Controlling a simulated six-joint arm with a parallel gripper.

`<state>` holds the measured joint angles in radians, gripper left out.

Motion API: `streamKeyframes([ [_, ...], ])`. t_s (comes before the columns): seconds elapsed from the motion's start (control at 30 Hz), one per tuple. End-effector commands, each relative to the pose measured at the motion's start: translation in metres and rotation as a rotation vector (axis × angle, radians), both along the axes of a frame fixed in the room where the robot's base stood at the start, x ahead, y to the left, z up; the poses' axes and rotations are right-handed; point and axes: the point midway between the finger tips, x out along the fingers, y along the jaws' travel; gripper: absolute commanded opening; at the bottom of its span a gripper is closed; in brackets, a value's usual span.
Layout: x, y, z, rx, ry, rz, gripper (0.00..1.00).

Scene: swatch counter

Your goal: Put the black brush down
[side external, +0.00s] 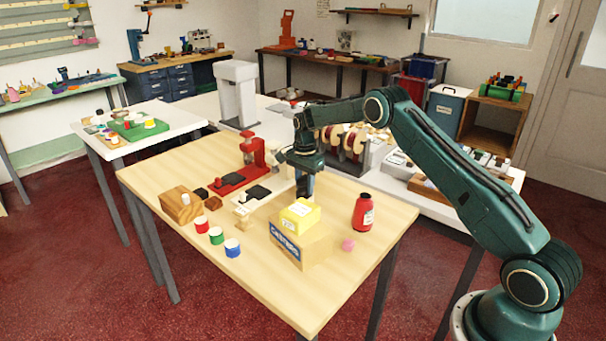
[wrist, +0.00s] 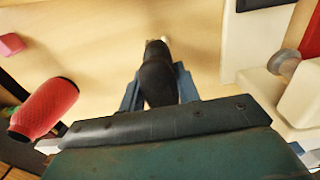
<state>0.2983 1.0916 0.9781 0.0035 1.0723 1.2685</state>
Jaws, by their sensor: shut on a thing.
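In the wrist view my gripper (wrist: 157,79) is shut on the black brush (wrist: 157,74). The dark body of the brush lies between the two blue fingers, and a small pale end points away from me over bare wood. In the side view my gripper (side external: 305,188) points down over the light wooden table (side external: 225,262), behind the yellow box. The brush cannot be made out there, and I cannot tell whether it touches the tabletop.
A cardboard box (side external: 312,247) carries a yellow box (side external: 300,214) in front of my gripper. A red bottle (side external: 363,213) and a pink block (side external: 348,245) stand to the right. A red stand (side external: 252,152) and wooden block (side external: 181,205) are left.

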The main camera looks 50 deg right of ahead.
Motion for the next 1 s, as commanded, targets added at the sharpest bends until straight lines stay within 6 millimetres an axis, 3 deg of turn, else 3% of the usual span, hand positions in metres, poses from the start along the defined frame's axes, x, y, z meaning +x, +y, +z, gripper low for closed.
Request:
streamKeyframes([
  [0.23,0.0,0.0,-0.003,0.0,0.0,0.0,0.1],
  [0.27,0.0,0.0,-0.003,0.0,0.0,0.0,0.34],
  [0.37,0.0,0.0,-0.003,0.0,0.0,0.0,0.54],
  [0.77,0.0,0.0,0.0,0.0,0.0,0.0,0.54],
  [1.0,0.001,0.0,0.018,-0.001,-0.002,0.0,0.54],
])
